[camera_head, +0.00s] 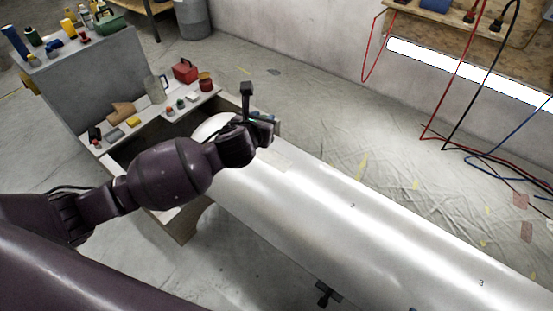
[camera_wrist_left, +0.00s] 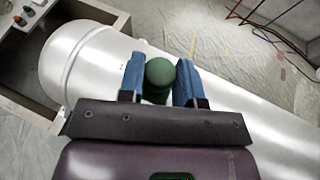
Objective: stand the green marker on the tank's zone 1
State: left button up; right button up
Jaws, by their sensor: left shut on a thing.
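The tank (camera_head: 330,205) is a long white cylinder lying on its side, with small numerals 2 and 3 visible along its top. It also shows in the left wrist view (camera_wrist_left: 240,108). My left gripper (camera_head: 266,124) is over the tank's far left part. In the left wrist view, its blue fingers (camera_wrist_left: 159,80) are closed on the green marker (camera_wrist_left: 158,72), whose rounded top shows between them. The marker's lower end is hidden, so I cannot tell whether it touches the tank. I cannot make out a numeral 1 in the head view, where my arm covers part of the tank.
A low bench (camera_head: 128,147) with small items, a red box (camera_head: 185,70) and a red can (camera_head: 205,82) is beside the tank's left end. A grey panel (camera_head: 85,75) stands behind it. Cables (camera_head: 462,75) hang at the right. The tank's top towards 2 and 3 is clear.

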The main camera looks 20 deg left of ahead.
pick_arm(q)
jog(key=w+r, duration=0.1)
jog(key=w, duration=0.6)
jog(key=f+b, duration=0.1)
jog(key=f, duration=0.4)
jog(key=f+b, duration=0.2)
jog(key=f, duration=0.3)
jog(key=f+b, duration=0.2)
jog(key=f, duration=0.3)
jog(key=shift+d+f, duration=0.1)
jog(key=shift+d, duration=0.15)
jog(key=shift+f+b, duration=0.25)
jog(key=shift+b, duration=0.05)
notch_tip(320, 180, down, 4)
jog(key=shift+r+b, duration=0.15)
jog(key=shift+b, duration=0.55)
jog(key=shift+f, duration=0.25)
jog(key=shift+r, duration=0.3)
jog(key=shift+f, duration=0.15)
pick_arm(e)
notch_tip(320, 180, down, 6)
jog(key=shift+s+g, duration=0.3)
jog(key=shift+g, duration=0.1)
